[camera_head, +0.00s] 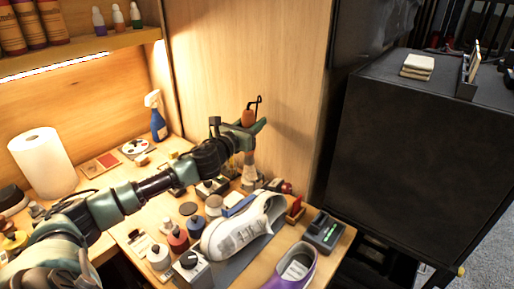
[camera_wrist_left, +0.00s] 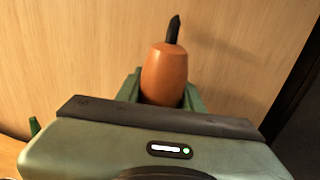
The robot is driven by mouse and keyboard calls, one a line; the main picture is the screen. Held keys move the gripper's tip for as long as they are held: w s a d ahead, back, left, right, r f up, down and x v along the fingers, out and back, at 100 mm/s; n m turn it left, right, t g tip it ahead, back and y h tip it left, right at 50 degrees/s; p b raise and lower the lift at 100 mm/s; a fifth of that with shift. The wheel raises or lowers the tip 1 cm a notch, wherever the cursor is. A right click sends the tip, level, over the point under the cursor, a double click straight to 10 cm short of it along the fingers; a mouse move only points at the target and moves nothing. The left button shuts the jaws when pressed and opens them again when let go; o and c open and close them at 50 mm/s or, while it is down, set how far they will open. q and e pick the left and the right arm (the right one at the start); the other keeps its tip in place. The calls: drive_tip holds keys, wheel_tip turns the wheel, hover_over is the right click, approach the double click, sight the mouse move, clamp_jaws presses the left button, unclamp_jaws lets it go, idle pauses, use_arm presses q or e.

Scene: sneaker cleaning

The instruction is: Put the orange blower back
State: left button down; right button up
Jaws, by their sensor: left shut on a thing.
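The orange blower (camera_head: 248,117) with a black nozzle is held in my left gripper (camera_head: 250,126), raised above the back part of the workbench, in front of the wooden side panel. In the left wrist view the blower (camera_wrist_left: 165,75) stands between the green fingers (camera_wrist_left: 162,95), nozzle pointing up. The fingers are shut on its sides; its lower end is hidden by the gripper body. My right gripper does not show in either view.
A paper towel roll (camera_head: 42,160) and blue spray bottle (camera_head: 157,118) stand at the back left. A black cabinet (camera_head: 415,150) is at right.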

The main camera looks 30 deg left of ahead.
use_arm(q)
drive_tip(key=f, duration=0.3)
drive_tip(key=w+f+b, duration=0.1)
drive_tip(key=f, duration=0.3)
drive_tip(key=f+b, duration=0.1)
drive_tip(key=f, duration=0.3)
drive_tip(key=shift+w+f, duration=0.2)
drive_tip(key=shift+w, duration=0.2)
drive_tip(key=shift+d, duration=0.1)
drive_tip(key=shift+f+b, duration=0.1)
drive_tip(key=shift+b, duration=0.25)
drive_tip(key=c, duration=0.9)
unclamp_jaws()
